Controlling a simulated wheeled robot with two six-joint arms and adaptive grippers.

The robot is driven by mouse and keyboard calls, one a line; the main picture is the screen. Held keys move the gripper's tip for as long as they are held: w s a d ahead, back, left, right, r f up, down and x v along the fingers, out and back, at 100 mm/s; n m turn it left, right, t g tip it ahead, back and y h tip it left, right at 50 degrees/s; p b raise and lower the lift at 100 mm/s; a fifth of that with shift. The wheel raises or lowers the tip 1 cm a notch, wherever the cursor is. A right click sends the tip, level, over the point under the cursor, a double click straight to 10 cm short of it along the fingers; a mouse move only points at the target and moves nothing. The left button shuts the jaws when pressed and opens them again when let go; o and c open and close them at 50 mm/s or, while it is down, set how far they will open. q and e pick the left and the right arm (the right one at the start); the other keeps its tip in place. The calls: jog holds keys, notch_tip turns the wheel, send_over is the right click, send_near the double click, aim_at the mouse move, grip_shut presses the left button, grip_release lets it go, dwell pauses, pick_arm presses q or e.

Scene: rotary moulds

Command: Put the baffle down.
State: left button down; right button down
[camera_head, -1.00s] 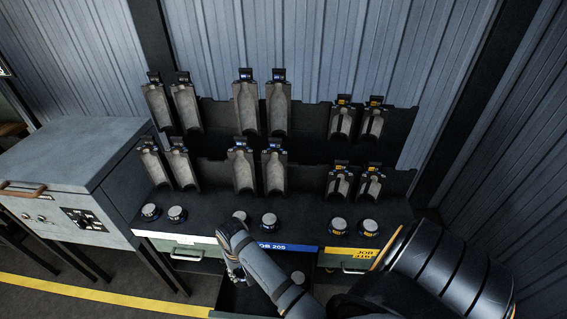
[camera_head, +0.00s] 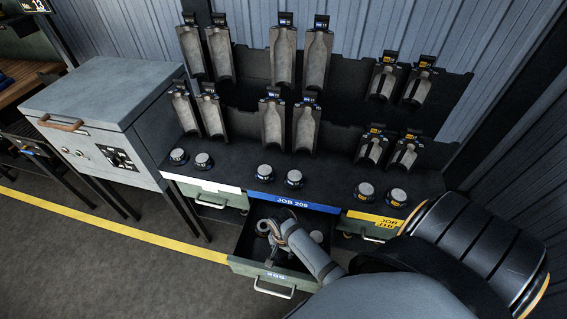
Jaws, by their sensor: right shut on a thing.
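My right gripper (camera_head: 272,236) reaches into the open middle drawer (camera_head: 262,270), which is marked 209. It is shut on a small grey round piece (camera_head: 262,228), which I take to be the baffle. The gripper and wrist hide part of it, and I cannot tell if it touches the drawer floor. My left gripper is not in view.
Above the drawer is a black bench with a blue JOB 209 label (camera_head: 292,202) and several round pieces, including one (camera_head: 294,179). Racks of mould halves (camera_head: 283,55) stand behind. A grey cabinet (camera_head: 95,100) is at left. Open floor (camera_head: 110,260) lies front left.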

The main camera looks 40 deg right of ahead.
aim_at(283, 255)
jog(key=shift+f, duration=2.05)
jog(key=shift+b, duration=0.3)
jog(key=c, duration=0.7)
grip_release()
jog(key=shift+f, duration=0.15)
notch_tip(283, 255, up, 12)
jog(key=shift+r+p, duration=0.15)
jog(key=shift+p, duration=0.55)
